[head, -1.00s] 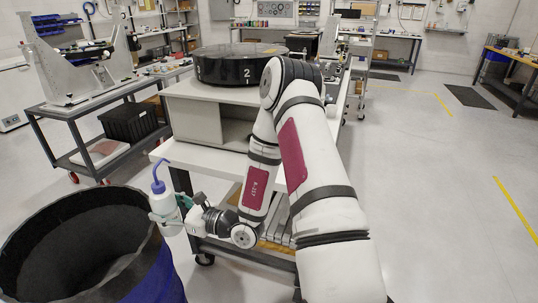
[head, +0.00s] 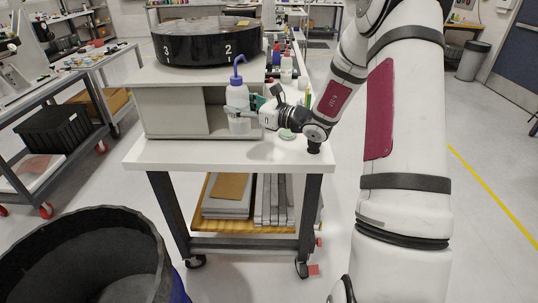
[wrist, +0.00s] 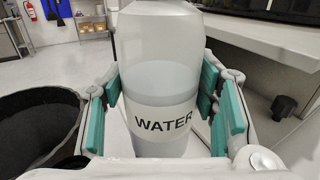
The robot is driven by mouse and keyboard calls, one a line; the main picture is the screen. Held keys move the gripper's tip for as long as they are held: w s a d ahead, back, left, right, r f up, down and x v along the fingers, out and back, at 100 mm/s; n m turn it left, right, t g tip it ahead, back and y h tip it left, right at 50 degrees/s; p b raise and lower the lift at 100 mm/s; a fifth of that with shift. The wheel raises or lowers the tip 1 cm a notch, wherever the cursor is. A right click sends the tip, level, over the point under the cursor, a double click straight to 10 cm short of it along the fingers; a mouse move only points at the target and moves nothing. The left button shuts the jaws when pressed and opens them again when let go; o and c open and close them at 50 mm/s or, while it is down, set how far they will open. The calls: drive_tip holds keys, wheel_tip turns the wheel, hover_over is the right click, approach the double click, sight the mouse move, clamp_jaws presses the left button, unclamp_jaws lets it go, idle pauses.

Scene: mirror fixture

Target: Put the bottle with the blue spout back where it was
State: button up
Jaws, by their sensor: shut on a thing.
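The bottle with the blue spout (head: 237,97) is white and translucent and stands upright in my gripper (head: 250,110). In the head view it shows in front of the grey shelf box on the white-topped cart (head: 180,152). In the wrist view the bottle (wrist: 160,85) bears a WATER label and holds liquid. The teal finger pads lie on both sides of it, and my gripper is shut on it. The bottle's base is hidden in the wrist view, and I cannot tell whether it touches the cart top.
A black round drum with numbers (head: 208,45) sits on the grey box (head: 172,108). Small bottles (head: 287,68) and a round green-rimmed item (head: 287,134) are on the cart's right side. A large dark bin (head: 85,225) stands at lower left. The cart top's front strip is clear.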

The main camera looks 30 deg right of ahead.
drive_tip(key=d+r+m+h+b, duration=0.1)
drive_tip(key=d+r+h, duration=0.1)
drive_tip(key=d+r, duration=1.1)
drive_tip(key=shift+t, duration=0.4)
drive_tip(key=f, duration=0.8)
drive_tip(key=a+f, duration=0.1)
drive_tip(key=f, duration=0.8)
drive_tip(key=a+f, duration=0.1)
drive_tip(key=f, duration=0.8)
drive_tip(key=shift+w+a, duration=0.15)
drive_tip(key=shift+w, duration=0.1)
drive_tip(key=shift+f, duration=0.15)
drive_tip(key=o, duration=0.7)
